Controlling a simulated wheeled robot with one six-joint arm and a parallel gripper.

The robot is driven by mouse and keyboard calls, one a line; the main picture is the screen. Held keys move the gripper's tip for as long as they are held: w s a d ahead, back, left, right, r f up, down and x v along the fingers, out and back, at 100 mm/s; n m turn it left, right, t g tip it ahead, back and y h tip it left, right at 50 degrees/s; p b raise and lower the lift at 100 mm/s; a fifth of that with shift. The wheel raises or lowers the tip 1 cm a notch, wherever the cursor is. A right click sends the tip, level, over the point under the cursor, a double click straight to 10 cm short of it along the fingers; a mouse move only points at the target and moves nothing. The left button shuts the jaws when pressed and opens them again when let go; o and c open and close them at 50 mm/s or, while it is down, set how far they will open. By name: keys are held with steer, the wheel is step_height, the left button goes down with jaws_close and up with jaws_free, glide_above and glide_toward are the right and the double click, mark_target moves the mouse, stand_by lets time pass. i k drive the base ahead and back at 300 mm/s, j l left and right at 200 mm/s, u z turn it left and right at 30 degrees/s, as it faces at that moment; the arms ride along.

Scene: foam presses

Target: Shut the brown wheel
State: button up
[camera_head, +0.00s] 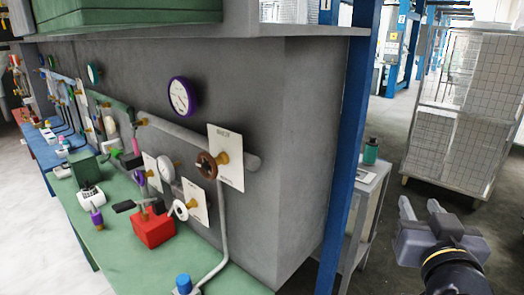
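The brown wheel (206,166) is a small round handwheel on a brass stem. It sits in front of a white plate (227,155) at the right end of a grey pipe on the grey wall. My gripper (421,207) is at the lower right of the head view, far to the right of the wheel and apart from it. Its two fingers are spread with a gap between them, and nothing shows between them. Whether the wheel's valve is open or shut cannot be told.
A blue post (349,150) and a small side table (366,190) with a green bottle (370,151) stand between wheel and gripper. A wire cage cart (450,110) stands behind.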

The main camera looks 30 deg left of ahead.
mark_target(211, 165)
steer(key=i+u, duration=0.2)
steer(key=u, duration=0.2)
steer(key=i+u, duration=0.2)
steer(key=u, duration=0.25)
steer(key=i+l+u, duration=0.2)
steer(key=u, duration=0.2)
steer(key=i+l+u, duration=0.15)
steer(key=u, duration=0.25)
steer(key=i+l+u, duration=0.1)
steer(key=l+u, duration=0.15)
steer(key=u, duration=0.15)
